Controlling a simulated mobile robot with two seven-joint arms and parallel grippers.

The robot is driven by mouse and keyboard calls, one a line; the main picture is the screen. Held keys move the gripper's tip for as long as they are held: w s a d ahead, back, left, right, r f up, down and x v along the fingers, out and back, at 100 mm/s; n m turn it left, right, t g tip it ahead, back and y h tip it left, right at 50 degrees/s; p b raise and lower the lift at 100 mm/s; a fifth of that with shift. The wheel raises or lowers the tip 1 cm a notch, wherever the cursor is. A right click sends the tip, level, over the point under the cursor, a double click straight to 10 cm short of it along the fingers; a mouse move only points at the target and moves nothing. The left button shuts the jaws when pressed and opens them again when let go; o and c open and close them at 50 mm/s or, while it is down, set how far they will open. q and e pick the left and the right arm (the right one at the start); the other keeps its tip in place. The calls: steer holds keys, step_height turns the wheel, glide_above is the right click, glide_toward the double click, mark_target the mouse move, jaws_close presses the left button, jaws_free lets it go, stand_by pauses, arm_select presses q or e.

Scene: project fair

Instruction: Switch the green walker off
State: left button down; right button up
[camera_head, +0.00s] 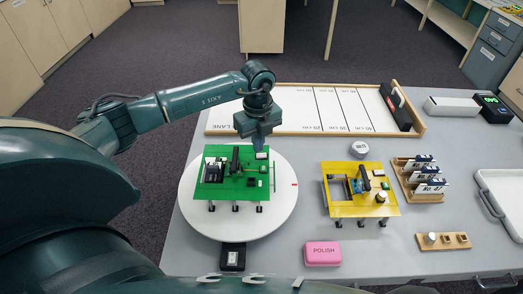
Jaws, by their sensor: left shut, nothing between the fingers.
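The green walker (222,191) stands on a round white turntable (262,222) at the left of the table. It is a green plate on short dark legs, with black parts and small blocks on top. My left gripper (258,147) points down over the walker's back right part, near a small pale-topped block there. The fingers are shut and empty. I cannot tell whether they touch the walker. The switch and its position are too small to make out. My right gripper is not in view.
A yellow walker (345,206) stands to the right. A pink POLISH box (322,253) and a black box (233,257) lie near the front edge. A marked lane board (300,97) lies behind. Number cards (424,183) and a white tray (509,195) are at the right.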

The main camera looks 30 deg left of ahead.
mark_target(259, 155)
arm_select(q)
steer(key=shift+r+p, duration=1.6)
steer(key=shift+r, duration=0.85)
